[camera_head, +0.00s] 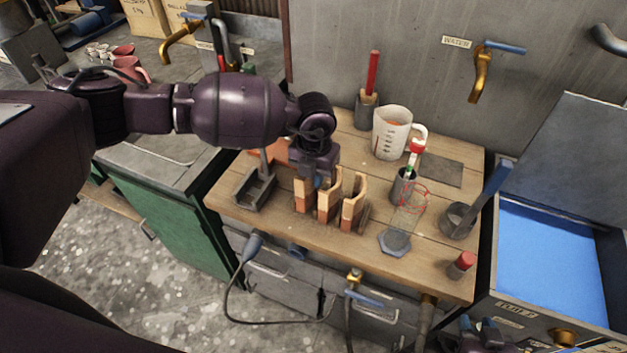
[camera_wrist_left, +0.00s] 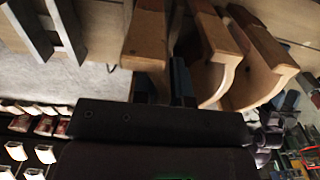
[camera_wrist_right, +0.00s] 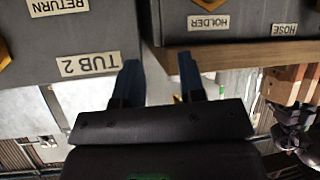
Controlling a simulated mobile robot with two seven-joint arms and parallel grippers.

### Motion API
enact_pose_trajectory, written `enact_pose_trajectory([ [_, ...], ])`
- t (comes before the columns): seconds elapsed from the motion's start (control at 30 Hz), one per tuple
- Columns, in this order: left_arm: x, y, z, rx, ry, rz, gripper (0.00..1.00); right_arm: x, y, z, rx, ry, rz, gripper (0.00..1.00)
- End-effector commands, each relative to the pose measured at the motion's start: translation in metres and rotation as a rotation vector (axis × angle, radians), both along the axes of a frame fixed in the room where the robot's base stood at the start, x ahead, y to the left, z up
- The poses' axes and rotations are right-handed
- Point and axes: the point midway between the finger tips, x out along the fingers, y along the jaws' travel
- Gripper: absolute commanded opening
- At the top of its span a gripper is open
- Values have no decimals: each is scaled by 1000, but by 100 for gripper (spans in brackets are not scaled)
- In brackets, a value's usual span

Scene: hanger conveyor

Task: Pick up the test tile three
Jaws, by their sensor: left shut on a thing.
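Three upright two-toned test tiles, tan above and reddish-brown below, stand in a row on the wooden bench: left (camera_head: 303,198), middle (camera_head: 328,206), right (camera_head: 353,212). No number is readable, so I cannot tell which is three. My left gripper (camera_head: 317,180) reaches down at the left tile, its fingers shut on it. In the left wrist view this tile (camera_wrist_left: 147,38) is by the fingers (camera_wrist_left: 162,88), and the two curved tiles stand to the right. My right gripper (camera_head: 482,332) is open and empty, low at the front; its fingers (camera_wrist_right: 159,82) are apart in the right wrist view.
A dark tray (camera_head: 255,192) stands left of the tiles. A measuring jug (camera_head: 391,135), a holder with a red rod (camera_head: 367,110), a dark cup (camera_head: 457,220) and a red-capped thing (camera_head: 462,264) are on the bench. A blue-filled tub (camera_head: 550,255) is at right.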

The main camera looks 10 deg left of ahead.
Motion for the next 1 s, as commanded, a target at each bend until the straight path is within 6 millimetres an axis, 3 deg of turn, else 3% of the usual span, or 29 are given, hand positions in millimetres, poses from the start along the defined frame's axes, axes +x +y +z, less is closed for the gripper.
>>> enact_pose_trajectory([
  [0.4, 1, 0, 104, 0, -7, -1, 0, 5, 1, -3, 1, -12, 3, 37],
  [0.6, 1, 0, 146, 0, -5, 0, 0, 0, 0, -10, 1, -1, 1, 37],
  [0.8, 1, 0, 172, 0, -3, 0, 0, -6, -1, -17, 1, 14, -3, 37],
  [1.0, 0, 0, 182, 1, -2, 0, 0, -6, -1, -18, 1, 16, -3, 37],
])
